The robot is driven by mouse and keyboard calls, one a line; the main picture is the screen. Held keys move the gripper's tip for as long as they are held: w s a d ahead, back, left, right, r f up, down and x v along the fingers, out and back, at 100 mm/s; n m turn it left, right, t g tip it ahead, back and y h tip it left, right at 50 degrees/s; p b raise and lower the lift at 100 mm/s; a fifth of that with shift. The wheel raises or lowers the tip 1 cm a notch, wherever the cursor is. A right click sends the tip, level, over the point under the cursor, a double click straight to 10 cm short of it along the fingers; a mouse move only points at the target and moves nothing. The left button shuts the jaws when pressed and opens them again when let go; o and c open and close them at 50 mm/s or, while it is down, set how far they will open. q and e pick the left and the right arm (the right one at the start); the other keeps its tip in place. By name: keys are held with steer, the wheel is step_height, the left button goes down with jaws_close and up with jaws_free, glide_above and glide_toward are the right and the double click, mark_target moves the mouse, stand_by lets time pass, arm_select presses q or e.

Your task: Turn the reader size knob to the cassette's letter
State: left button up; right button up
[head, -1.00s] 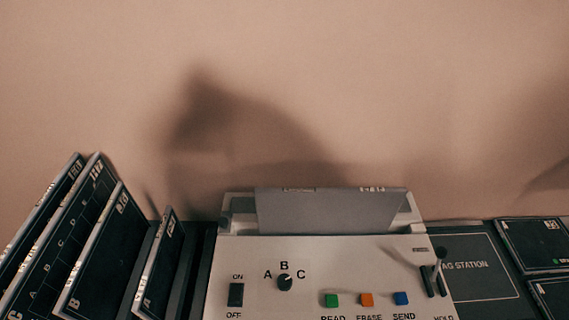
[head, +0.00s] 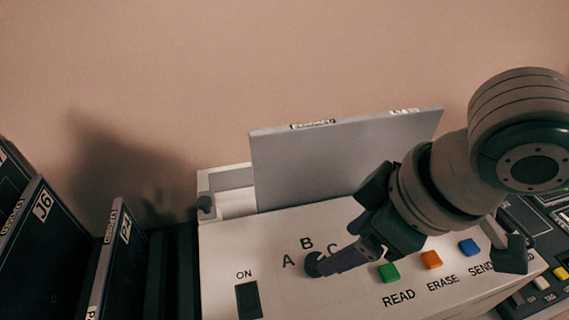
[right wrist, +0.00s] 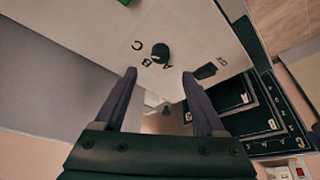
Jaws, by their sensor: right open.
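The size knob (head: 313,264) is a small dark round knob on the white reader panel (head: 225,255), with A, B and C printed around it. Its pointer is not clear. A grey cassette (head: 340,160) stands in the slot behind the panel; the labels on its top edge are too small to read. My right gripper (head: 325,262) reaches in from the right, its fingers at the knob and partly covering the C. In the right wrist view the fingers (right wrist: 159,73) are open, with the knob (right wrist: 160,52) just beyond the gap between their tips; contact cannot be told. My left gripper is out of view.
An ON switch (head: 249,300) lies left of the knob. Green (head: 388,273), orange (head: 431,260) and blue (head: 469,247) buttons lie to its right, close to my gripper. Dark cassettes (head: 115,262) stand in a rack at left. The wall is behind.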

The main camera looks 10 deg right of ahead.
mark_target(317, 261)
steer(key=b+x, duration=0.1)
steer(key=x, duration=0.7)
jaws_close()
stand_by(0.5)
